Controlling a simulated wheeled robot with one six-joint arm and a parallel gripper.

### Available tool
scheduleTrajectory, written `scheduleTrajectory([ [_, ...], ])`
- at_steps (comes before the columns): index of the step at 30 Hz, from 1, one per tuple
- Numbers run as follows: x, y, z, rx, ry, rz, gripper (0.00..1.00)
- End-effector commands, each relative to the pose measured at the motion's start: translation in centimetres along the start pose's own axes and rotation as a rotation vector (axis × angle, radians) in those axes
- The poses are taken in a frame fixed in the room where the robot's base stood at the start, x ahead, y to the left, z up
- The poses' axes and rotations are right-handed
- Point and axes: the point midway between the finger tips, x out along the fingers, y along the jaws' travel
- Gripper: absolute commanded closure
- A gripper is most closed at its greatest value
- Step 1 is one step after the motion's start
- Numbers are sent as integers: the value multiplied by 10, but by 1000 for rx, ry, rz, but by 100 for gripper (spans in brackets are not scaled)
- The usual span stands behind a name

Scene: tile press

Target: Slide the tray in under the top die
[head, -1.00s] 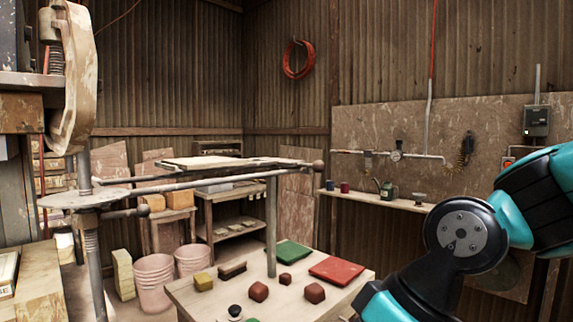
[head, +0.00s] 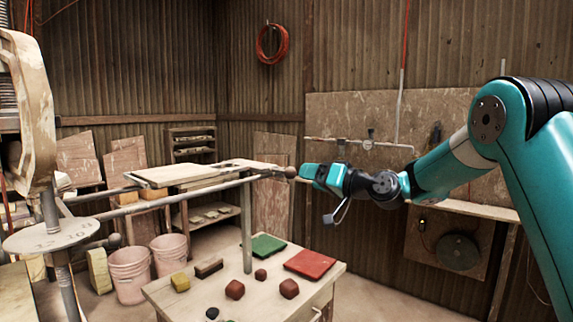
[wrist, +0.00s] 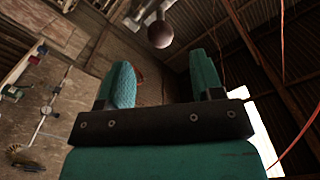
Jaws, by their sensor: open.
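The tray (head: 190,173) is a flat, pale, worn board lying on long metal rails, out to the right of the press. A round brown knob (head: 291,172) is at its right end; the knob also shows in the wrist view (wrist: 160,34). My gripper (head: 304,171) is just right of the knob and level with it, pointing left. In the wrist view my open fingers (wrist: 163,68) have nothing between them, and the knob is beyond their tips. Contact cannot be told. The press's worn curved frame (head: 30,110) is at the left edge; I cannot make out the top die.
A numbered round plate (head: 52,234) sits on a post at the left. Below the rails a wooden table (head: 255,290) carries a green tile (head: 268,246), a red tile (head: 310,264) and several small blocks. Pink buckets (head: 130,275) stand on the floor. A wall shelf is behind my arm.

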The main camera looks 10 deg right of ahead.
Motion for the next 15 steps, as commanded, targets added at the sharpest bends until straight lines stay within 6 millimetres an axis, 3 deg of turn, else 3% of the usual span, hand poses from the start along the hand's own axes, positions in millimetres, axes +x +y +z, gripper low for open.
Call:
scheduleTrajectory([
  [6, 50, -4, -3, 0, -3, -3, 40],
  [15, 87, -2, 0, 0, -2, -1, 40],
])
